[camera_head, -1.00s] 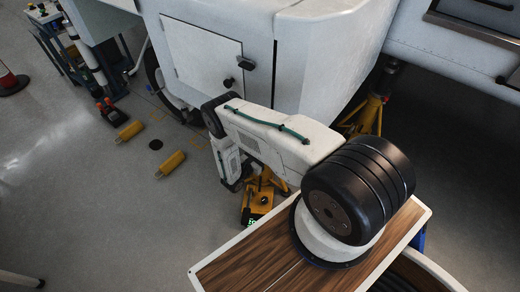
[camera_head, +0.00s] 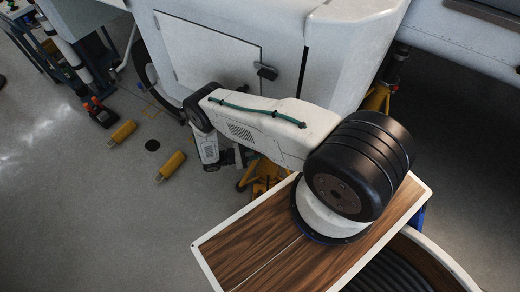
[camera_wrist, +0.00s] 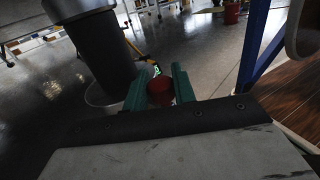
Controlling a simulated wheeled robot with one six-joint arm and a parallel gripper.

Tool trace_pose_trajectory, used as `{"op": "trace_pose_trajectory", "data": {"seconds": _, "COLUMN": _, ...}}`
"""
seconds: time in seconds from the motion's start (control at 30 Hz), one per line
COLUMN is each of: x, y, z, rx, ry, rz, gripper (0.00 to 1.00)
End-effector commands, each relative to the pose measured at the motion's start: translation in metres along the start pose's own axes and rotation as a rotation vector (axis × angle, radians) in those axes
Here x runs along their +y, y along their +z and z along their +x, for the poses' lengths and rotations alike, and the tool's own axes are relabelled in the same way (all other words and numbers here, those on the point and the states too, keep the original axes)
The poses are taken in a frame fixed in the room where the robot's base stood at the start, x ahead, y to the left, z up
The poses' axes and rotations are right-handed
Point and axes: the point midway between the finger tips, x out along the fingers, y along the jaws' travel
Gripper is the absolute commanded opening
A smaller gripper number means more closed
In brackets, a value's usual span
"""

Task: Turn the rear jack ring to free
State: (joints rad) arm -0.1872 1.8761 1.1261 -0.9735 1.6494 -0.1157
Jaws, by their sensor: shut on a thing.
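In the wrist view, my gripper (camera_wrist: 160,88) has two teal fingers closed on the sides of a small red rounded piece, which seems to be the jack ring (camera_wrist: 160,92). Its lower part and any markings are hidden or too dark to read. A thick grey cylinder (camera_wrist: 95,50) stands just left of the fingers. A yellow part with a small lit green display (camera_wrist: 157,70) is behind the red piece. In the head view, a yellow jack (camera_head: 262,182) stands under the white aircraft body, partly covered by my arm. My fingers are not clear there.
The white aircraft body (camera_head: 335,50) overhangs the arm's far side. Another yellow jack (camera_head: 377,98) stands behind at right. The lower-left floor is clear.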

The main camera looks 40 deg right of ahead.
Motion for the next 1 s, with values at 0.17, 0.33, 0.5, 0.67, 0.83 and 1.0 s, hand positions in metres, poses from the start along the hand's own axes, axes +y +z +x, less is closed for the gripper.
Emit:
{"op": "trace_pose_trajectory", "data": {"seconds": 0.17, "x": 0.0, "y": 0.0, "z": -0.003, "rx": 0.0, "ry": -0.012, "rz": 0.002, "gripper": 0.0}}
{"op": "trace_pose_trajectory", "data": {"seconds": 0.33, "x": 0.0, "y": 0.0, "z": -0.005, "rx": 0.001, "ry": -0.01, "rz": 0.002, "gripper": 0.0}}
{"op": "trace_pose_trajectory", "data": {"seconds": 0.5, "x": 0.001, "y": 0.001, "z": -0.006, "rx": 0.001, "ry": -0.007, "rz": 0.003, "gripper": 0.0}}
{"op": "trace_pose_trajectory", "data": {"seconds": 0.67, "x": 0.0, "y": 0.001, "z": -0.006, "rx": 0.001, "ry": -0.008, "rz": 0.003, "gripper": 0.46}}
{"op": "trace_pose_trajectory", "data": {"seconds": 0.83, "x": -0.001, "y": 0.0, "z": -0.006, "rx": 0.0, "ry": -0.008, "rz": 0.002, "gripper": 0.46}}
{"op": "trace_pose_trajectory", "data": {"seconds": 1.0, "x": 0.0, "y": 0.0, "z": -0.017, "rx": 0.0, "ry": -0.007, "rz": 0.002, "gripper": 0.46}}
